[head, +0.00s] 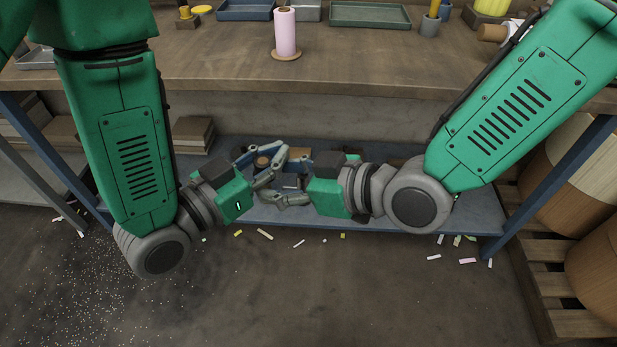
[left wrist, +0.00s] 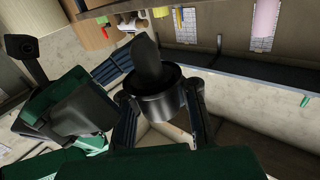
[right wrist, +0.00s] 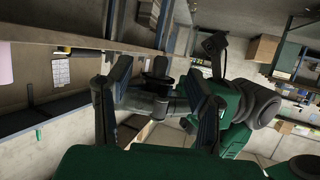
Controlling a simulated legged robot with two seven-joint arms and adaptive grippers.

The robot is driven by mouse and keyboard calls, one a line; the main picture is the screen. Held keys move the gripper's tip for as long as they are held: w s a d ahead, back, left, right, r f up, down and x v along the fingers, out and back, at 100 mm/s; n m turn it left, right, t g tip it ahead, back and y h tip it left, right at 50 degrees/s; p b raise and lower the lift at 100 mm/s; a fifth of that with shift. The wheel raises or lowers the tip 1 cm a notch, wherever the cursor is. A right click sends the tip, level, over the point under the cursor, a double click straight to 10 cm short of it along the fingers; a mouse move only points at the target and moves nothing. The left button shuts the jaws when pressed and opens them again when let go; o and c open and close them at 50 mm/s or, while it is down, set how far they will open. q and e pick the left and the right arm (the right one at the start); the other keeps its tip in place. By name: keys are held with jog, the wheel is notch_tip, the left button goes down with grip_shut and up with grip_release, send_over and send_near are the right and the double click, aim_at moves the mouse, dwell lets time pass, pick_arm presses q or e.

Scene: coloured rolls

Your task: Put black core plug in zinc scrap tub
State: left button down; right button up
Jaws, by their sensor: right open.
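The black core plug (left wrist: 150,65) shows in the left wrist view as a dark round stub above a wider grey-black collar, between the fingers of my left gripper (left wrist: 158,108). The left gripper appears shut around the collar. In the head view my left gripper (head: 265,172) and my right gripper (head: 291,180) face each other closely, in front of the low shelf. In the right wrist view the plug (right wrist: 160,67) stands between the spread fingers of my open right gripper (right wrist: 155,98). Contact with the right fingers cannot be told. I cannot identify the zinc scrap tub with certainty.
The wooden bench (head: 240,55) carries a pink roll (head: 285,32), a green tray (head: 369,15) and a blue tray (head: 245,9) towards the back. A blue-grey shelf (head: 390,212) lies below it. Large rolls (head: 597,265) rest on slats at the right. Scraps litter the floor.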

jog(key=shift+x, duration=1.1)
grip_shut()
pick_arm(q)
jog(key=c, duration=1.6)
grip_release()
jog(key=shift+c, duration=0.2)
